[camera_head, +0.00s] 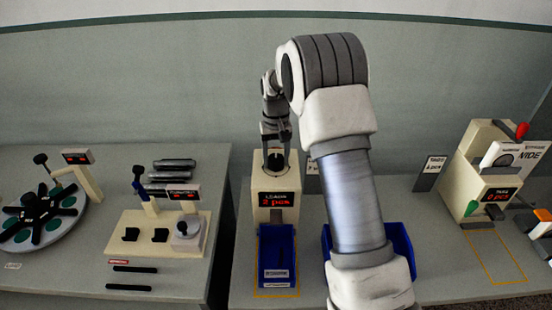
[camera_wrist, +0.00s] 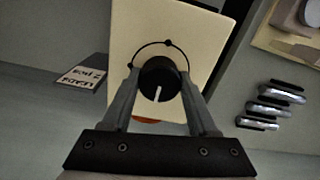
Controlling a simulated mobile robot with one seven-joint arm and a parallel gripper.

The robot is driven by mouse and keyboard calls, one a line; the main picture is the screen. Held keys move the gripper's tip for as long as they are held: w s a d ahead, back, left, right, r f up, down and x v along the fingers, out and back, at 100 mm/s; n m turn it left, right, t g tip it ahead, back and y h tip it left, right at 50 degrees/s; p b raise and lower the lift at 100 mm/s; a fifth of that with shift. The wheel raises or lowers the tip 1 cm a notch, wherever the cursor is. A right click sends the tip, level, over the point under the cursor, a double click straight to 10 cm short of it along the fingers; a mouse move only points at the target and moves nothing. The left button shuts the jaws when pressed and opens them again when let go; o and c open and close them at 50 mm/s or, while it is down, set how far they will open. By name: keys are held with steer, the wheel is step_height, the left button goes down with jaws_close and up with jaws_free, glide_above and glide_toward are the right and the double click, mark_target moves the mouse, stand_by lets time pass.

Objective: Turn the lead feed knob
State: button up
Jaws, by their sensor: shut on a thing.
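The lead feed knob (camera_wrist: 160,84) is black and round with a white pointer line. It sits on the cream top of the leads dispenser (camera_wrist: 193,35), inside a printed arc with dots. In the head view the dispenser (camera_head: 262,212) stands at the table's middle, with a dark display with red text reading "2 pcs". My gripper (camera_wrist: 160,90) is shut on the knob, one finger on each side. In the head view my gripper (camera_head: 276,140) reaches down onto the dispenser's top, and the knob is mostly hidden there. The pointer points toward the gripper's base in the wrist view.
A blue bin (camera_head: 277,258) stands in front of the dispenser inside a yellow outline. Another blue bin (camera_head: 400,250) is partly hidden behind my arm. A small sign (camera_head: 430,173) stands to the right. A second cream dispenser (camera_head: 470,170) is farther right. A winding fixture (camera_head: 160,230) is at left.

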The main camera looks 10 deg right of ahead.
mark_target(276, 158)
steer(key=o, duration=1.4)
steer(key=shift+c, duration=0.2)
steer(key=shift+r, duration=0.1)
step_height(276, 158, up, 17)
steer(key=shift+r, duration=0.15)
